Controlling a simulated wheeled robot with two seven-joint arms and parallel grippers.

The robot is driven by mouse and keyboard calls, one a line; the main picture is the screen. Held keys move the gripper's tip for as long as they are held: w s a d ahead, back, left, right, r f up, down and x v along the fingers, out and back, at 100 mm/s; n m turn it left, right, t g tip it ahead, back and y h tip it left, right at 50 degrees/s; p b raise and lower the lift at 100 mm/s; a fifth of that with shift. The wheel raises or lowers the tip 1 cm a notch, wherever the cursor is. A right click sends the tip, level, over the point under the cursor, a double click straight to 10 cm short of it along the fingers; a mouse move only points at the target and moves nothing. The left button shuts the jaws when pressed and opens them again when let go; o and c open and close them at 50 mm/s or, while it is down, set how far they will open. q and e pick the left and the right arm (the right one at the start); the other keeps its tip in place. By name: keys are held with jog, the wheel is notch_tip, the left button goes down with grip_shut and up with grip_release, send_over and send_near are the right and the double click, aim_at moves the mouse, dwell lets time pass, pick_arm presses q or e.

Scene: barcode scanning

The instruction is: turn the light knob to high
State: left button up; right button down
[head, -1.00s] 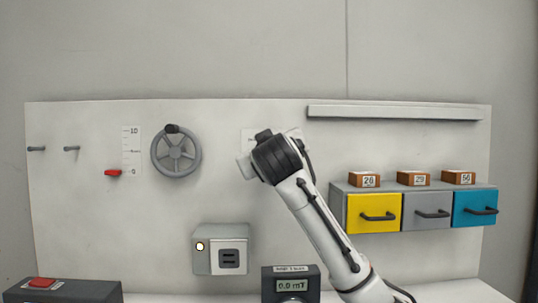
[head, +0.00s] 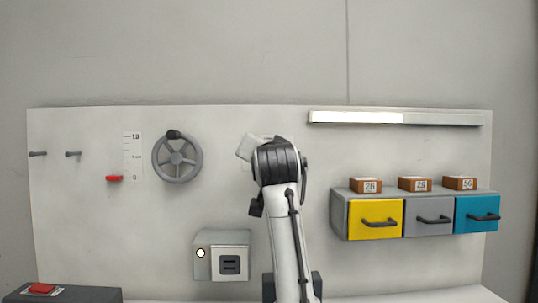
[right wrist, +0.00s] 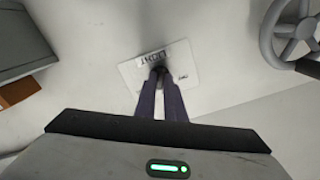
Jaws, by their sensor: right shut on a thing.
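The light knob (right wrist: 157,70) is a small dark knob on a white plate (right wrist: 133,72) marked LIGHT, seen in the right wrist view. My right gripper (right wrist: 160,80) is shut on it, with both dark fingers close together and mostly covering the knob. The knob's pointer is not visible. In the head view my right wrist hides the knob and the fingertips. The lamp bar (head: 355,117) at the panel's upper right glows bright white on its left half; its right half is unlit. My left gripper is not in view.
A handwheel (head: 177,158) and a red slider (head: 115,178) are left of my arm. A grey switch box (head: 204,270) is below. Yellow (head: 375,232), grey and blue (head: 477,226) drawers with numbered blocks on top stand at right.

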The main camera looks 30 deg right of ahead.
pick_arm(q)
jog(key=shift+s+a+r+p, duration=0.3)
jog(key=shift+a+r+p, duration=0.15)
jog(key=shift+p, duration=0.55)
pick_arm(e)
jog(key=m, duration=0.6)
jog(key=shift+m, duration=0.3)
jog(key=c, duration=1.8)
grip_release()
jog(key=shift+r, duration=0.1)
jog(key=shift+c, duration=0.2)
